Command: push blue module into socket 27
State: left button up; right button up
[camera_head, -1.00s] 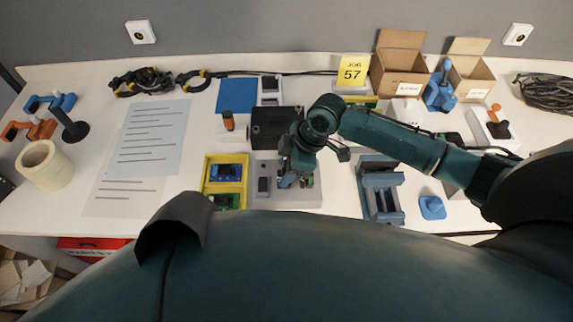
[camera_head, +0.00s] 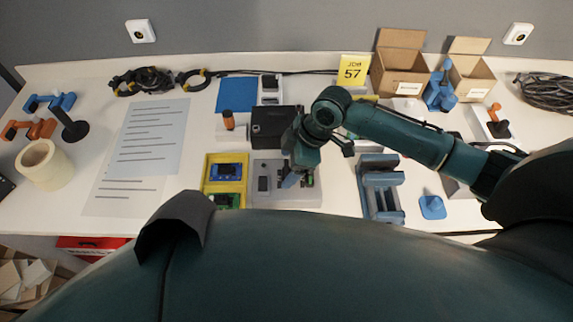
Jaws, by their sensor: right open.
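My right gripper (camera_head: 294,180) points down over the right part of a grey fixture plate (camera_head: 275,199). It is open. A small blue piece (camera_head: 290,181) shows at its fingertips; I cannot tell whether this is the blue module or how it sits in the plate. Small green and dark parts show just right of the fingers. Socket numbers are too small to read, so I cannot pick out socket 27. A yellow tray (camera_head: 242,184) left of the plate holds a blue board (camera_head: 225,171) and a green board (camera_head: 228,201). My left gripper is out of view.
A black box (camera_head: 272,124) stands directly behind the plate. A blue-grey vise-like fixture (camera_head: 383,195) stands to the right, with a small blue item (camera_head: 432,207) beyond it. Open cartons (camera_head: 399,72) stand at the back right. Paper sheets (camera_head: 145,140) lie at left.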

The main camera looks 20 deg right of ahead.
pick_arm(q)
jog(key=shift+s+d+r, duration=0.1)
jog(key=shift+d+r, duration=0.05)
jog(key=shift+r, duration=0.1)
pick_arm(e)
jog(key=v, duration=1.1)
jog(key=shift+r, duration=0.2)
jog(key=shift+s+d, duration=0.1)
jog(key=shift+d, duration=0.05)
